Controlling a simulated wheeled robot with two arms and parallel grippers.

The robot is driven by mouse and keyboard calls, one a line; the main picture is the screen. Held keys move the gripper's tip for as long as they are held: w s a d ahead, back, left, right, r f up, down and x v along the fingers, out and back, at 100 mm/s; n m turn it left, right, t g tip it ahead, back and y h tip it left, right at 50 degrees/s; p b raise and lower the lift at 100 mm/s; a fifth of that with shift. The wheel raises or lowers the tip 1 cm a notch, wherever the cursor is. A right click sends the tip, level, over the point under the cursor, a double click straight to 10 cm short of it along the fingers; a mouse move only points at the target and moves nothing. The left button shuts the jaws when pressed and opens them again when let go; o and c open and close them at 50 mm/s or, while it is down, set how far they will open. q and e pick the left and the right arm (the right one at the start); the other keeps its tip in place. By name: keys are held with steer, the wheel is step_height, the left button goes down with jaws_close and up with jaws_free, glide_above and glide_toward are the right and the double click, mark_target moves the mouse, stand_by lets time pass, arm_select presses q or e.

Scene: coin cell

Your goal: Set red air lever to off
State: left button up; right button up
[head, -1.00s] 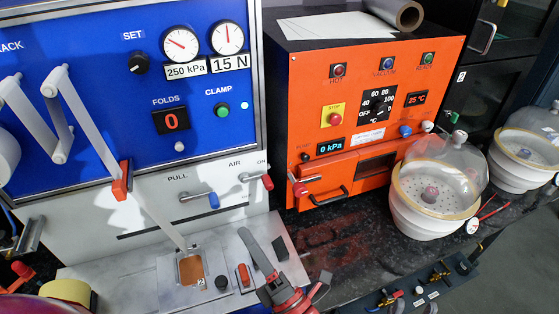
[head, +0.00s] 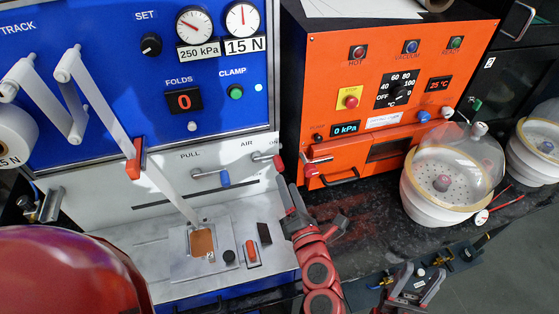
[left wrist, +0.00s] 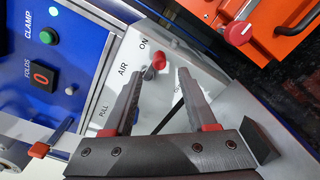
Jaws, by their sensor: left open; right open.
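The red air lever (head: 278,162) is on the white panel under the AIR and ON labels, with its red knob at the ON side. In the left wrist view the red knob (left wrist: 158,60) shows between and beyond my left fingertips. My left gripper (head: 289,187) is open and empty, just below and right of the lever in the head view; its two fingers also show in the left wrist view (left wrist: 160,68). I see no clear contact with the knob. My right gripper (head: 412,284) is open and empty at the lower right, far from the lever.
A blue-knobbed lever (head: 224,178) sits left of the red one, by PULL. An orange oven (head: 350,80) with its own red-knobbed handle (head: 308,160) stands close on the right. A glass-domed pot (head: 440,200) is farther right. A film strip (head: 165,180) runs down the left.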

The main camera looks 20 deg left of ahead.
mark_target(281, 170)
arm_select(q)
steer(key=p+x, duration=0.2)
steer(key=x, duration=0.4)
steer(key=shift+w+a+r, duration=0.15)
steer(key=shift+w+a, duration=0.05)
steer(key=shift+a, duration=0.1)
steer(key=shift+w+a, duration=0.35)
steer(key=shift+w, duration=0.25)
